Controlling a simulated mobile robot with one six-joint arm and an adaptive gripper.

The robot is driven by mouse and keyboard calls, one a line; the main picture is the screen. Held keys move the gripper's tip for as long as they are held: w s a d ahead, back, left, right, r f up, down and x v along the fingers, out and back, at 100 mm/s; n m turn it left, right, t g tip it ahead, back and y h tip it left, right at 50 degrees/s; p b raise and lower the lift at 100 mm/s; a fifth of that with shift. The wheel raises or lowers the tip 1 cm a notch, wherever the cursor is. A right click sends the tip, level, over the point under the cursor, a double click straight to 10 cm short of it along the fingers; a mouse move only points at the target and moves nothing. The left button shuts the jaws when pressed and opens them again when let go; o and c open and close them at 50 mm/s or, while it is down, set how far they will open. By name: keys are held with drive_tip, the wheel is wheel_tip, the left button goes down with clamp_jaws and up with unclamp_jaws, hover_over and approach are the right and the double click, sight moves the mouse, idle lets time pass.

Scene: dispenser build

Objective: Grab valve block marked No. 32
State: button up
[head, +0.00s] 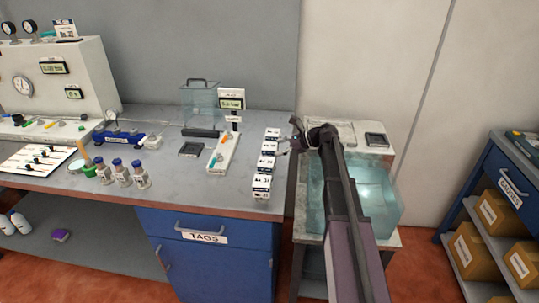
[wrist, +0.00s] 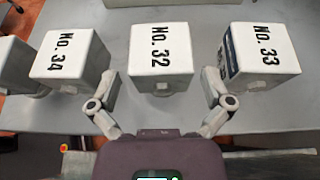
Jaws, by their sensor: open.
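The valve block marked No. 32 (wrist: 160,48) is a white cube with black lettering in the middle of the wrist view. My gripper (wrist: 161,82) is open, with one finger at each side of the near part of this block; its fingertips look apart from it. In the head view my gripper (head: 287,146) is at the right side of a row of blocks on the bench edge. There the labels are too small to read; the block beside the gripper (head: 268,147) appears to be No. 32.
Block No. 34 (wrist: 70,55) stands left of No. 32 and block No. 33 (wrist: 260,52) right, with narrow gaps. Another block (wrist: 12,65) is partly cut off. A water tank (head: 375,200) stands below my arm. A white tray (head: 222,153) lies left of the row.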

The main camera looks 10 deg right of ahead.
sight(269, 149)
drive_tip(key=shift+b+x, duration=0.5)
drive_tip(key=shift+x, duration=1.25)
drive_tip(key=c, duration=1.1)
drive_tip(key=shift+r, duration=0.25)
drive_tip(key=shift+c, duration=0.2)
wheel_tip(269, 149, up, 10)
drive_tip(key=p, duration=1)
drive_tip(key=shift+f, duration=0.2)
